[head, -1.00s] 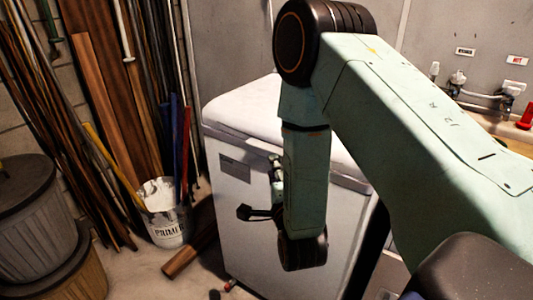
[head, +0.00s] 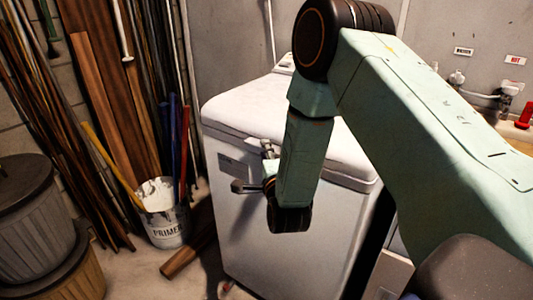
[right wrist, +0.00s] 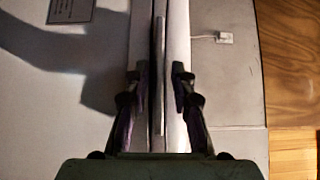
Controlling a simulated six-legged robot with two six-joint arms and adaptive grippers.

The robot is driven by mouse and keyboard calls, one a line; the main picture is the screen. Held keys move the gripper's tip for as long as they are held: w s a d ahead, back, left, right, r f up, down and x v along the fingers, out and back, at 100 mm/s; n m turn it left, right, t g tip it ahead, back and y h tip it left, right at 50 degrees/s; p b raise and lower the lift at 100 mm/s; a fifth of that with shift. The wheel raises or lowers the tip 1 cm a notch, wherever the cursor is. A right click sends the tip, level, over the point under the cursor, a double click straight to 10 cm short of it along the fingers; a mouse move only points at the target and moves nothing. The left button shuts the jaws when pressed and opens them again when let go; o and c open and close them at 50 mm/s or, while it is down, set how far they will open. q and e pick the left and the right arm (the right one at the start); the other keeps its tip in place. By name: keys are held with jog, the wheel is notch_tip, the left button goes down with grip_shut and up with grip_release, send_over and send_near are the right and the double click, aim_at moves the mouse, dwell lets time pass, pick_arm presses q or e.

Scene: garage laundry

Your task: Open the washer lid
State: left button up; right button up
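The white washer (head: 285,235) stands in the middle of the head view, with a dark label on its front. Its lid (head: 250,105) looks closed, with a rim along the top front edge. My right gripper (head: 253,168) is at the front just below the lid rim, its fingers spread. In the right wrist view the open fingers (right wrist: 160,80) lie on either side of a pale vertical strip with a dark seam (right wrist: 152,70). I cannot tell whether they touch it. My right arm hides part of the lid and front. My left gripper is not in view.
A primer bucket (head: 165,225) holding coloured poles stands left of the washer. Lidded bins (head: 35,215) and leaning boards (head: 100,110) fill the left side. A loose plank (head: 188,255) lies on the floor by the bucket. Taps (head: 510,90) are on the wall at right.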

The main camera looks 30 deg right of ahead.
grip_shut()
dwell(0.5)
